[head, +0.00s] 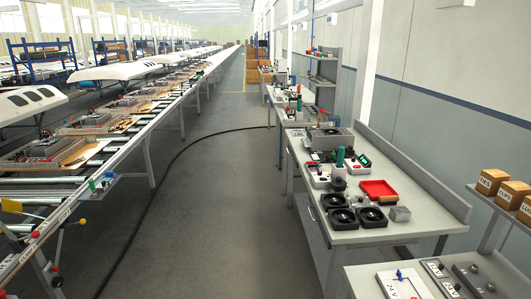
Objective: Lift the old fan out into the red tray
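I cannot tell which fan is the old one. A grey metal housing (329,139) stands farther back on the bench; its inside is too small to make out. Neither of my grippers is in view.
The workbench (380,239) has a raised back edge. A small clear box (400,214) sits right of the fans, and a green-topped item (340,157) stands behind them. A conveyor line (100,165) runs at the left. A black cable (165,180) crosses the open aisle floor.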

